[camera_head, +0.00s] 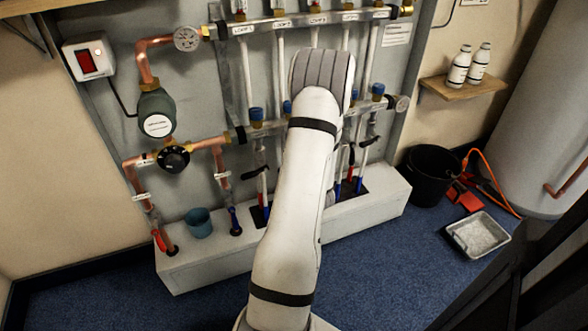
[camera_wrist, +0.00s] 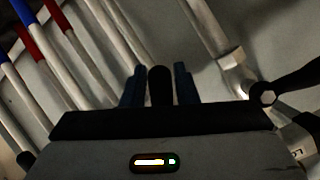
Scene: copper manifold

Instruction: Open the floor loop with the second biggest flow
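The upper manifold bar (camera_head: 300,22) carries loop labels and several flow meters (camera_head: 280,6) cut by the top edge; their readings are too small to tell. The lower manifold bar (camera_head: 270,128) has blue caps (camera_head: 256,116) and black valve levers beneath, one right of my arm (camera_head: 370,141). My arm hides the middle loops and my gripper in the head view. In the wrist view, my gripper (camera_wrist: 158,84) has its two blue fingers apart, one each side of a dark rounded bar (camera_wrist: 160,86), seemingly a lever. Slim gaps seem to separate them. Another black lever (camera_wrist: 290,88) sits on a nut at right.
White pipes with red and blue sleeves (camera_wrist: 35,55) run at upper left in the wrist view. A white plinth (camera_head: 190,270) stands below the manifold. A black bucket (camera_head: 433,172) and a tray (camera_head: 478,235) stand at right.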

